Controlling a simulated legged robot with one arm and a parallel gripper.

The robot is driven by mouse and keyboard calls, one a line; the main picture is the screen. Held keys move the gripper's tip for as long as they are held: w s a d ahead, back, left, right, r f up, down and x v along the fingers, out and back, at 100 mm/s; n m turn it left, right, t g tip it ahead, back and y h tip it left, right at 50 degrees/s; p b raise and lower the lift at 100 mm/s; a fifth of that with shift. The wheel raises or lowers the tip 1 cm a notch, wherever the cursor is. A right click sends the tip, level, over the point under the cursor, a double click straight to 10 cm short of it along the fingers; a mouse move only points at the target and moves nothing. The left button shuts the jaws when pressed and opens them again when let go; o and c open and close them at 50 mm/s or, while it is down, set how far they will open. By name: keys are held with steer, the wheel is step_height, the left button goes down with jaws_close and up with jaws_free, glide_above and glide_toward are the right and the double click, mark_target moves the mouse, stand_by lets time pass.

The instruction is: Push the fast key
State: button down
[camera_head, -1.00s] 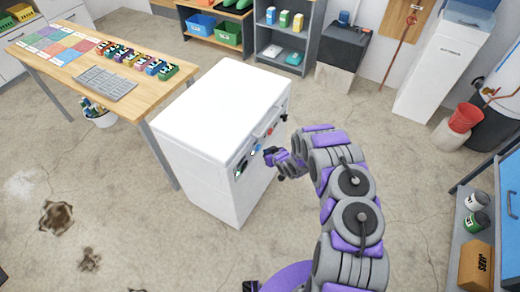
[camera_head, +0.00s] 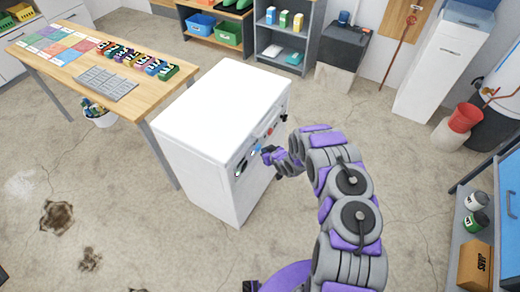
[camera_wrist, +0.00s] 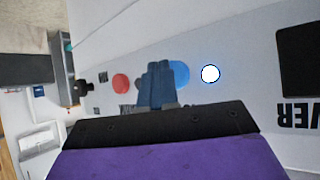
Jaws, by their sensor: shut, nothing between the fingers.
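The white machine (camera_head: 222,112) stands in the middle of the head view, its control panel facing my arm. No label reading "fast" is legible. My gripper (camera_head: 267,152) is shut and empty at the panel. In the wrist view its fingertips (camera_wrist: 160,68) overlap the blue button and partly hide it. Whether they touch it I cannot tell.
A wooden table (camera_head: 72,60) with colored cards and several small blocks stands at the left. Shelves (camera_head: 283,42) line the back. The floor around the machine is mostly clear.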

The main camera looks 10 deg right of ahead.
steer(key=shift+w+a, duration=0.2)
steer(key=shift+a, duration=0.1)
stand_by(0.4)
steer(key=shift+s+d, duration=0.1)
steer(key=shift+d, duration=0.05)
steer(key=shift+s+d, duration=0.5)
steer(key=shift+d, duration=0.1)
steer(key=s+d, duration=0.3)
steer(key=d, duration=0.2)
steer(key=shift+s, duration=0.25)
stand_by(0.6)
